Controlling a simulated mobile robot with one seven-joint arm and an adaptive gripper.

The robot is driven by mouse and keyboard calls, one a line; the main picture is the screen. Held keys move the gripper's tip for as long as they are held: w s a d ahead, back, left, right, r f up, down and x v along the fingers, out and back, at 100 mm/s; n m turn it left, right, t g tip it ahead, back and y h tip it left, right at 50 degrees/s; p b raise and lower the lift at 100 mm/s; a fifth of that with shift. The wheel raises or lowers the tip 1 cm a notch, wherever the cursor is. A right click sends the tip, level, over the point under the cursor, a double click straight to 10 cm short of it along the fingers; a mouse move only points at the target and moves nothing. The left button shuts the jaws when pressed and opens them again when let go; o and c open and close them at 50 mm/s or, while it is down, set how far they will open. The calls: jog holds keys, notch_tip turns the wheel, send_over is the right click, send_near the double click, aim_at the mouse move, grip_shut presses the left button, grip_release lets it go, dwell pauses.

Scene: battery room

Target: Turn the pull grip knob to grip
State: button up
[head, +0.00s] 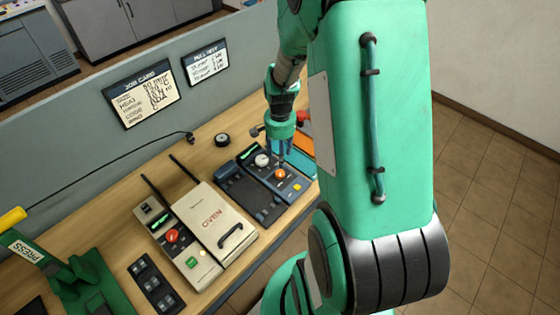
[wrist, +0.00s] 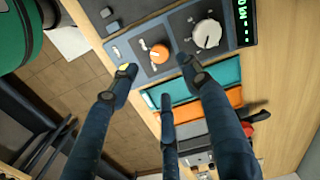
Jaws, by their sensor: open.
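The dark pull tester panel (head: 268,186) lies on the bench and carries a white knob (head: 262,160), an orange knob (head: 281,174) and a yellow button (head: 297,187). The labels are too small to read, so I cannot tell which knob is the pull grip one. The wrist view shows the orange knob (wrist: 158,53), the white knob (wrist: 207,35) with a pointer line, and a green-lit display (wrist: 243,20). My gripper (head: 281,150) is above the panel, near the orange knob. In the wrist view its fingers (wrist: 158,75) are spread and empty, apart from the knobs.
Teal and orange trays (wrist: 205,85) lie beside the panel, with a red-handled tool (wrist: 258,116). A cream oven (head: 212,222) and green press (head: 85,280) stand to the left. A black roll (head: 222,140) lies behind. The bench edge drops to tiled floor.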

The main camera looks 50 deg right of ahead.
jog(key=shift+r, duration=0.9)
jog(key=a+r+n+t+b, duration=0.2)
jog(key=a+r+n, duration=0.4)
jog(key=a+r, duration=0.95)
jog(key=s+a+r+n+t, duration=0.1)
jog(key=s+a+r+n, duration=0.3)
jog(key=a, duration=0.3)
jog(key=s+a+r+n+t+b, duration=0.1)
jog(key=s+a+r+n+t, duration=0.1)
jog(key=s+a+r+n, duration=0.2)
jog(key=s+a+r, duration=0.2)
jog(key=a, duration=0.1)
jog(key=shift+s+r+t+b, duration=0.2)
jog(key=shift+s+t+b, duration=0.1)
jog(key=shift+s, duration=0.1)
